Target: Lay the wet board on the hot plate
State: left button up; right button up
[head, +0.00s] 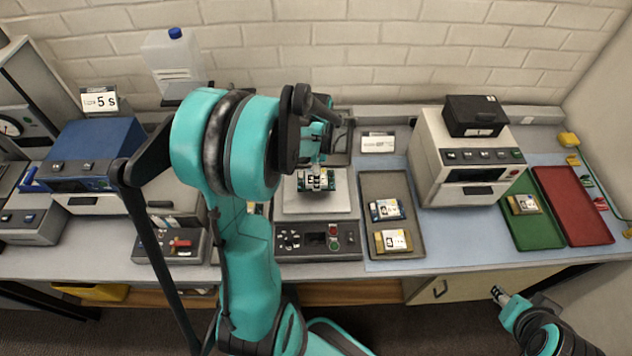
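The hot plate appears to be the unit with a pale square top (300,207) and a dark control panel at the middle of the bench. A small board (328,183) with a green edge and pale parts is at the back of that top. My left gripper (316,163) points down right at this board. Its fingers are small and partly hidden by my arm, so I cannot tell whether they grip it or whether the board rests flat. Wetness does not show. My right gripper (498,293) is low in front of the bench, apart from any board; its finger opening is unclear.
A grey tray (377,184) holds two boards (386,210). A green tray (528,231) with one board and an empty red tray (574,206) lie at right. A white oven-like box (432,150) stands between. My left arm hides the bench left of centre.

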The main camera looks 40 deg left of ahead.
pick_arm(q)
notch_tip(320, 180, down, 4)
jog(key=shift+f+b, duration=0.1)
jog(key=shift+b, duration=0.3)
jog(key=o, duration=1.2)
